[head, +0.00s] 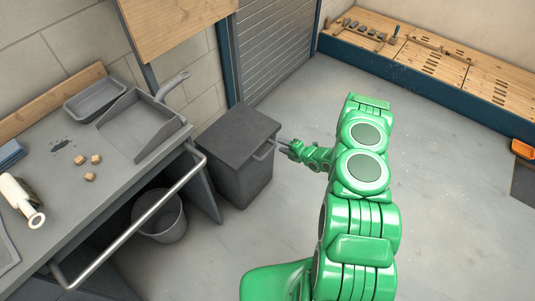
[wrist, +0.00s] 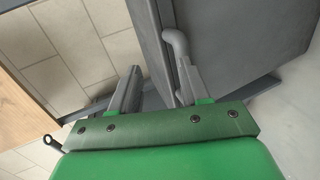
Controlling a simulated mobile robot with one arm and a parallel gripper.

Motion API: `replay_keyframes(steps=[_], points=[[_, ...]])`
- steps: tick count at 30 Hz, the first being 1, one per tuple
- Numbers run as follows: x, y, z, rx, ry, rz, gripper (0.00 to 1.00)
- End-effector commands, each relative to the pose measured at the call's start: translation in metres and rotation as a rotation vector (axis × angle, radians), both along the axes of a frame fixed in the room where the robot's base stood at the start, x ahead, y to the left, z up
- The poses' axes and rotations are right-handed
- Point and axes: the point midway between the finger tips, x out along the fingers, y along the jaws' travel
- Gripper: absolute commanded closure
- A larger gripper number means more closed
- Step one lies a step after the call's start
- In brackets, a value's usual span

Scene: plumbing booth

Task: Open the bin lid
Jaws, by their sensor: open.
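The dark grey bin (head: 242,183) stands on the floor beside the workbench. Its flat lid (head: 236,132) lies shut on top. A grey bar handle (head: 264,151) sticks out at the bin's right side near the top. My gripper (head: 285,146) is open, with its fingertips close to this handle. In the wrist view my gripper (wrist: 160,76) has its two grey fingers apart, and the handle (wrist: 176,40) shows close to the right fingertip. Part of the handle is hidden by that finger, and I cannot tell whether they touch.
The workbench (head: 60,190) with a metal front rail (head: 135,222) is left of the bin. A dustpan (head: 140,125) and a tray (head: 95,98) lie on it, and a bucket (head: 160,218) stands below. A roller shutter (head: 270,45) is behind. The floor (head: 430,170) to the right is clear.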

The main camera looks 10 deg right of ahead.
Motion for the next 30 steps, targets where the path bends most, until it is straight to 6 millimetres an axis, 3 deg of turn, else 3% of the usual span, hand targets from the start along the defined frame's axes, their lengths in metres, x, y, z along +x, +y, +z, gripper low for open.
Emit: replay_keyframes(steps=[6,13,17,30], points=[[-0.033,0.013,-0.028,0.042,-0.078,0.056,0.54],[-0.047,0.019,-0.036,0.062,-0.122,0.080,0.54],[-0.044,0.024,-0.038,0.063,-0.125,0.084,0.54],[-0.005,0.063,-0.050,0.061,-0.123,0.084,0.54]])
